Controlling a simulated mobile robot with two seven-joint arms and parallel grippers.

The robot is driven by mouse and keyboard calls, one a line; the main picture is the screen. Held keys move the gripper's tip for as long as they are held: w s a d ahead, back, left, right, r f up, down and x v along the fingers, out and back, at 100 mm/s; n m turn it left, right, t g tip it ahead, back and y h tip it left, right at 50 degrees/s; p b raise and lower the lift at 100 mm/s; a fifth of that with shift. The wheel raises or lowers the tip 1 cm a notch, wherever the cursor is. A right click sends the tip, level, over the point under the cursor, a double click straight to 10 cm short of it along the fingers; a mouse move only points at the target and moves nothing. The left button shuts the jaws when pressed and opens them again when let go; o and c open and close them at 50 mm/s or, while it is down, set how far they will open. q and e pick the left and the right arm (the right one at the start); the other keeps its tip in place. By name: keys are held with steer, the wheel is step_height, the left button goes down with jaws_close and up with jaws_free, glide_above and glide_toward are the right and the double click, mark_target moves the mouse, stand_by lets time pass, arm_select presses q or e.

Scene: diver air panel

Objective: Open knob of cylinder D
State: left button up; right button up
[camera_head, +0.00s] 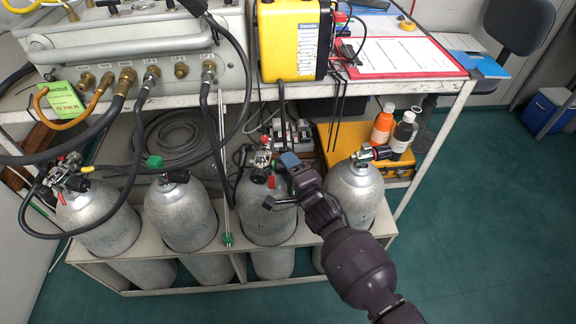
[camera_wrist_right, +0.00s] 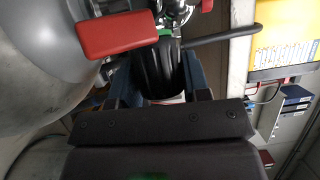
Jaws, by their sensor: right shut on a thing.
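Several silver cylinders stand in a row in a pale rack. No letter is readable, so I cannot tell which is cylinder D. My right gripper (camera_head: 284,183) is at the valve of the third cylinder from the left (camera_head: 268,222), reaching in from its right side. In the right wrist view, my right gripper (camera_wrist_right: 158,98) is shut on a black knob (camera_wrist_right: 160,72), with a finger on each side. A red tag (camera_wrist_right: 118,35) hangs close to it. The head view mostly hides this knob behind the fingers. My left gripper is not in view.
The rightmost cylinder (camera_head: 354,190) stands close to my right forearm. Black hoses (camera_head: 134,140) run from the gauge panel (camera_head: 140,50) to the cylinders at left. A yellow unit (camera_head: 290,40) sits on the bench above. Orange and black bottles stand behind; the green floor (camera_head: 470,220) at right is clear.

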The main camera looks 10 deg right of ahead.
steer(key=shift+f+b, duration=0.3)
steer(key=shift+f, duration=0.15)
steer(key=shift+n+t+b, duration=0.3)
steer(key=shift+n+t, duration=0.1)
steer(key=shift+n, duration=0.1)
steer(key=shift+r+n+t+y+b, duration=0.25)
steer(key=shift+n+t+y+b, duration=0.55)
steer(key=shift+n+y+b, duration=0.35)
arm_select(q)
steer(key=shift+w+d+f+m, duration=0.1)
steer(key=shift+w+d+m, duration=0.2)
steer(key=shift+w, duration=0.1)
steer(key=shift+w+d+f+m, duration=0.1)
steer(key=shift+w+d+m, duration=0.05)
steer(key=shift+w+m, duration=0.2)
arm_select(e)
steer(key=shift+r+n+t, duration=0.2)
steer(key=shift+n+t, duration=0.05)
steer(key=shift+t, duration=0.05)
steer(key=o, duration=0.9)
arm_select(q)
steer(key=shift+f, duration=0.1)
arm_select(e)
steer(key=shift+o, duration=0.2)
